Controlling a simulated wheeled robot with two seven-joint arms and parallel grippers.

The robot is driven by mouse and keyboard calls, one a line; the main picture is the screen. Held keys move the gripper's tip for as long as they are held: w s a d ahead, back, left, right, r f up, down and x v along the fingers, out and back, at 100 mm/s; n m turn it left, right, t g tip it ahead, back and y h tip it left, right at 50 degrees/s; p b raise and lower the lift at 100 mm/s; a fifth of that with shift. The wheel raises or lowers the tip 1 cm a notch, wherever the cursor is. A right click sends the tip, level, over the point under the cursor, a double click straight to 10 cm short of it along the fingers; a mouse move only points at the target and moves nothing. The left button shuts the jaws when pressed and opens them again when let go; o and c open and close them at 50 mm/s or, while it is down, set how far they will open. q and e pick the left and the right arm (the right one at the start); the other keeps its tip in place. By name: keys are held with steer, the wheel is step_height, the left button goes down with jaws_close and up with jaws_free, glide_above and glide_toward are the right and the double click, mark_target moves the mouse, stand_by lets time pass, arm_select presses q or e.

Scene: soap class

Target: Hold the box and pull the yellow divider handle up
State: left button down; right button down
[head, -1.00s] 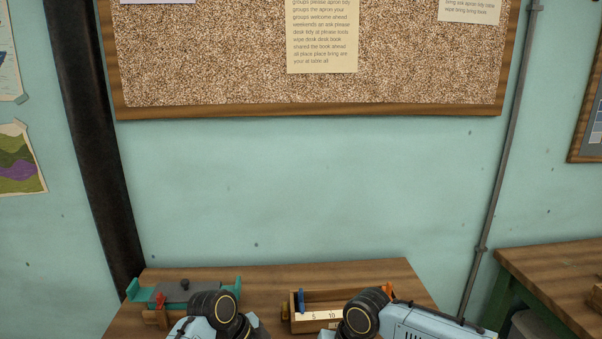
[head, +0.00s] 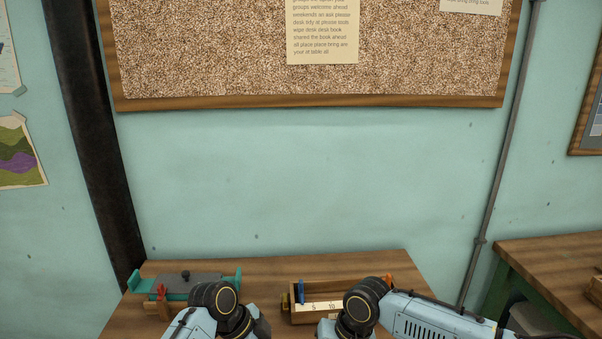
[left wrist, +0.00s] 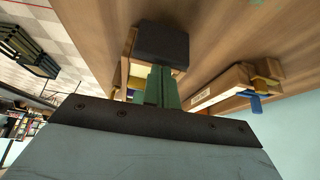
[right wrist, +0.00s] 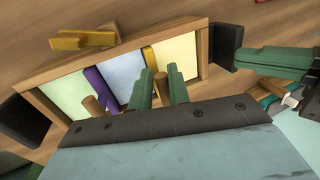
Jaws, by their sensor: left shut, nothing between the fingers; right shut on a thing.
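The wooden box (right wrist: 120,56) shows in the right wrist view, with pale green, bluish-white and pale yellow compartments. A purple divider (right wrist: 101,90) and a yellow divider (right wrist: 149,58) stand in it, with round wooden handles. My right gripper (right wrist: 163,88) is shut around the yellow divider's handle (right wrist: 160,86); how far the divider is raised, I cannot tell. The head view hides both fingertips.
A teal fixture with a grey plate (head: 190,284) is at left. A yellow bar (right wrist: 85,40) lies beside the box.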

steer(key=shift+w+a+r, duration=0.1)
steer(key=shift+r, duration=1.05)
steer(key=shift+a+r, duration=0.1)
steer(key=shift+r, duration=1)
steer(key=c, duration=1.7)
jaws_free()
steer(key=shift+c, duration=0.2)
steer(key=o, duration=0.4)
steer(key=shift+d+f, duration=0.1)
steer(key=shift+d+r, duration=0.1)
steer(key=shift+r, duration=3.35)
arm_select(q)
step_height(320, 180, up, 7)
steer(key=shift+s, duration=0.1)
